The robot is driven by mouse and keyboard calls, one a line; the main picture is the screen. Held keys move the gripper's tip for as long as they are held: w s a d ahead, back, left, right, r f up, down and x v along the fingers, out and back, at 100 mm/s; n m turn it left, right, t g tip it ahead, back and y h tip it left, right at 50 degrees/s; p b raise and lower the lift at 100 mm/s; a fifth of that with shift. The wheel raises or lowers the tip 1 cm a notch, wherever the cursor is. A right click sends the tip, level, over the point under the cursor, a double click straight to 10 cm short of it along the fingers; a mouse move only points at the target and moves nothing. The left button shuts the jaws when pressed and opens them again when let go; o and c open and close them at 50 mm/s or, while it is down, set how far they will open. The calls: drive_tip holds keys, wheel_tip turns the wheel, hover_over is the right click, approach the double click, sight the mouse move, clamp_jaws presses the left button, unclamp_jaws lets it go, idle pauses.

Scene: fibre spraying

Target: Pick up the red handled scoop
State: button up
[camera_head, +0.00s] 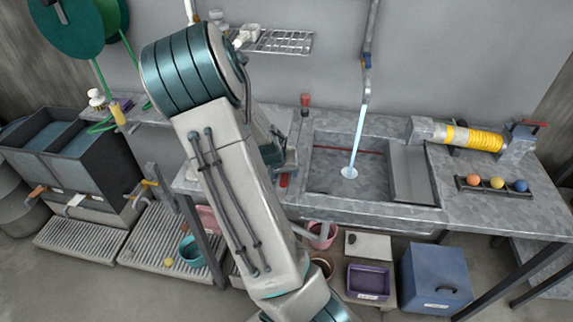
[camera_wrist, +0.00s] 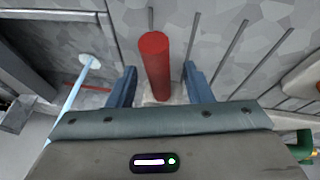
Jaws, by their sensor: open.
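My gripper (camera_wrist: 159,72) is open, with one blue finger on each side of the handle. I cannot tell whether either finger touches it. In the head view a piece of red handle (camera_head: 284,180) shows beside my arm, left of the sink. My gripper is mostly hidden behind my arm there.
The sink (camera_head: 325,187), with a running water stream (camera_head: 357,140), lies right of my arm. Another red-topped object (camera_head: 305,101) stands at the counter's back. A wire rack (camera_head: 285,41) hangs on the wall. Colored balls (camera_head: 497,183) sit in a holder at right.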

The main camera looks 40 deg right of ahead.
clamp_jaws()
drive_tip(key=shift+r, duration=0.1)
idle(0.3)
